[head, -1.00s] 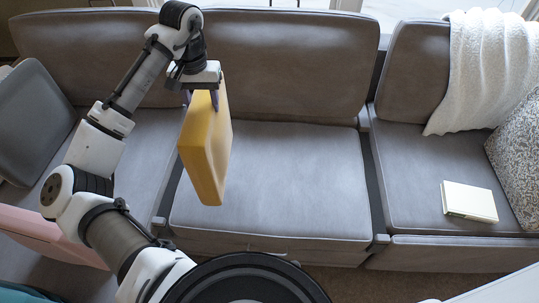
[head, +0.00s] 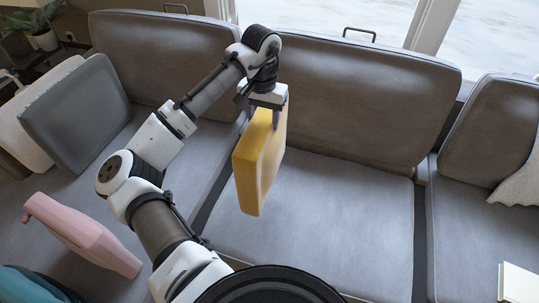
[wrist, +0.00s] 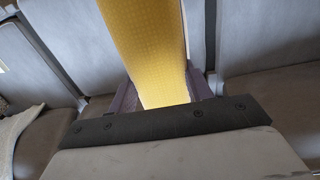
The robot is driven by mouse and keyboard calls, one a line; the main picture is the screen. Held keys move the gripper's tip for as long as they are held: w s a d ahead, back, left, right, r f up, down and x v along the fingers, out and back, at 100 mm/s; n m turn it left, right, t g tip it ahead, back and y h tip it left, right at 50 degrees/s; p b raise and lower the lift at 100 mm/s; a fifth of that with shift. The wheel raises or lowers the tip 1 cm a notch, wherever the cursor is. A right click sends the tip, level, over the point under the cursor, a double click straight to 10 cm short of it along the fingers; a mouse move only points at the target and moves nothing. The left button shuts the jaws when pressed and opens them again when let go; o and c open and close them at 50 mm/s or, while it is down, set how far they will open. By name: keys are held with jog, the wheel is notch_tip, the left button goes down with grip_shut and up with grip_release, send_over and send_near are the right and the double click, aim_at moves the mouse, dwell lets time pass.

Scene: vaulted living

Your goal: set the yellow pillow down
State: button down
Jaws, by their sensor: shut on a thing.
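The yellow pillow (head: 259,165) hangs upright from my gripper (head: 262,112) in the head view, in front of the middle part of the grey sofa (head: 350,210). My gripper is shut on its upper edge. The pillow's lower end shows over the left side of the middle seat; whether it touches the seat cannot be told. In the wrist view the yellow pillow (wrist: 150,50) stands between the two fingers of my gripper (wrist: 160,95), with sofa seats and backs around it.
A grey pillow (head: 75,115) and a pale pillow (head: 25,125) lean at the sofa's left end. A pink pillow (head: 85,235) lies on the left. A book (head: 518,283) and a white throw (head: 520,182) are at the right. The middle seat is otherwise clear.

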notch_tip(320, 180, down, 14)
jog(key=p, duration=0.1)
jog(key=shift+p, duration=0.3)
jog(key=c, duration=0.6)
grip_release()
notch_tip(320, 180, up, 12)
jog(key=shift+r+b, duration=0.1)
jog(key=shift+b, duration=0.95)
